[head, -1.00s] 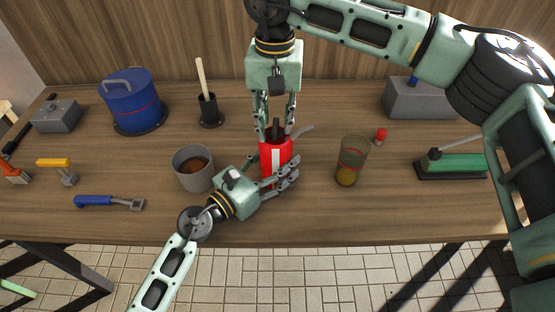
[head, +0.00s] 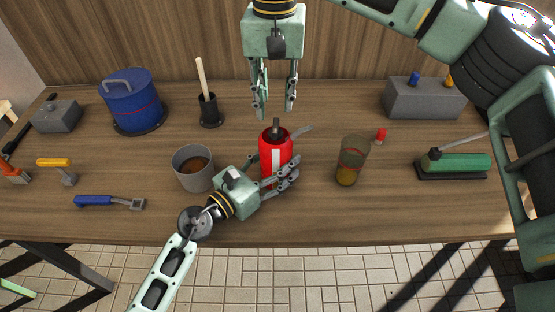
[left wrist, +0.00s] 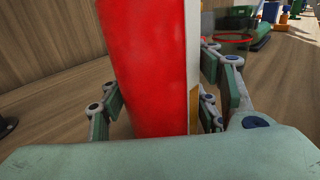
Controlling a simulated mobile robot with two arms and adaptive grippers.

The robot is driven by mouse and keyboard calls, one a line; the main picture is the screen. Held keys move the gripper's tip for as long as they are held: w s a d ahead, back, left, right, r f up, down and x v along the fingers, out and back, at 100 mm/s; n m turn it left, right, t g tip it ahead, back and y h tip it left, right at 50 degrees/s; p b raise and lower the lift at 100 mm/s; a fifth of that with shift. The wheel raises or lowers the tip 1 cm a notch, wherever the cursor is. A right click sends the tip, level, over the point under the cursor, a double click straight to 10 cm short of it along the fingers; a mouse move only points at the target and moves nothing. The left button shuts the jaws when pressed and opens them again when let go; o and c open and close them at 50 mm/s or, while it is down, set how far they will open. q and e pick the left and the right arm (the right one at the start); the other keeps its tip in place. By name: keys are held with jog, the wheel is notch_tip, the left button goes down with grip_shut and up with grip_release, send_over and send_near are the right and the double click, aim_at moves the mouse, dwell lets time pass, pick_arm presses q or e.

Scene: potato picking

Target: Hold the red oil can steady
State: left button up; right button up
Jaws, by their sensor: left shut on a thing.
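The red oil can (head: 269,147) stands upright on the wooden table, with a white stripe, a dark top piece and a grey spout pointing right. My left gripper (head: 274,173) is shut on its body from the lower left. In the left wrist view the red can (left wrist: 145,70) fills the middle, with finger links on both sides. My right gripper (head: 273,108) points down above and behind the can, its fingers apart, empty and clear of the can's top.
A grey pot (head: 181,158) with brown contents stands close left of the can. A blue lidded pot (head: 131,103) and a black holder (head: 209,112) stand at the back left.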

pick_arm(q)
jog(key=o, duration=1.6)
jog(key=shift+c, duration=0.2)
